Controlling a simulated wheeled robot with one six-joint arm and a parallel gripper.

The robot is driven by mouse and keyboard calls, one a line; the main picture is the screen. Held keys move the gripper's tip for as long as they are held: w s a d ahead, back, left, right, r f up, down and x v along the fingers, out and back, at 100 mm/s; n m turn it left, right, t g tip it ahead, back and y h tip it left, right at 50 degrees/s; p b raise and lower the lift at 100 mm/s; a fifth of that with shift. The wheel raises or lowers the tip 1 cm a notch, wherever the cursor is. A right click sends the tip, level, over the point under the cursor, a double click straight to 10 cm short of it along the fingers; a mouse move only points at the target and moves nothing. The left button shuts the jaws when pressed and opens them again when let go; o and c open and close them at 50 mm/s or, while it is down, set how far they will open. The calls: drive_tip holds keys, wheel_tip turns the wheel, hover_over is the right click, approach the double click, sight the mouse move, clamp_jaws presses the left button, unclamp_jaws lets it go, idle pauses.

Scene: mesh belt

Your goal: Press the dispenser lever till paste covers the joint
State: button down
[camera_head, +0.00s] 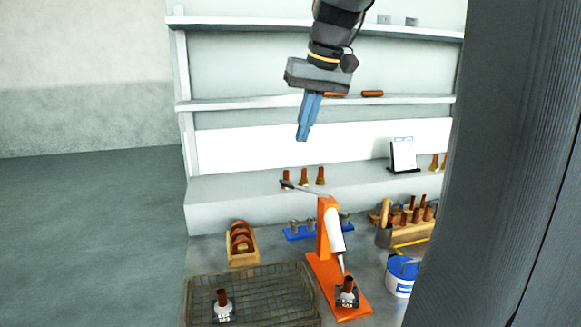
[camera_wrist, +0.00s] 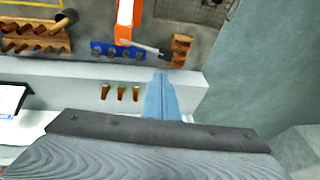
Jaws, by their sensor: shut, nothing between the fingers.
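The orange dispenser (camera_head: 324,232) stands on the bench, with a white tube pointing down and a grey lever (camera_head: 300,187) with a dark tip sticking out to the upper left. Under its nozzle a copper joint (camera_head: 347,287) stands in a light holder on the orange base. At this size I cannot tell whether paste is on the joint. My gripper (camera_head: 302,138) is shut and empty, with blue fingers pointing down, above and apart from the lever. In the wrist view my gripper (camera_wrist: 160,78) shows near the lever (camera_wrist: 146,47) and the dispenser (camera_wrist: 125,22).
A wire basket (camera_head: 262,278) at front left holds a second joint (camera_head: 223,303). A wooden rack (camera_head: 242,246), a blue rack (camera_head: 300,233), a blue-and-white tub (camera_head: 401,276) and a brush pot (camera_head: 384,234) stand around. Shelves (camera_head: 230,104) rise behind. A dark post blocks the right.

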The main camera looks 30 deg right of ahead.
drive_tip(key=p, duration=0.3)
hover_over(286, 182)
drive_tip(key=s+d, duration=0.1)
wheel_tip(286, 182, down, 9)
drive_tip(key=shift+s+r, duration=0.15)
drive_tip(key=shift+r, duration=0.05)
drive_tip(key=shift+a+f, duration=0.2)
drive_tip(key=shift+f, duration=0.55)
drive_tip(key=shift+a, duration=0.1)
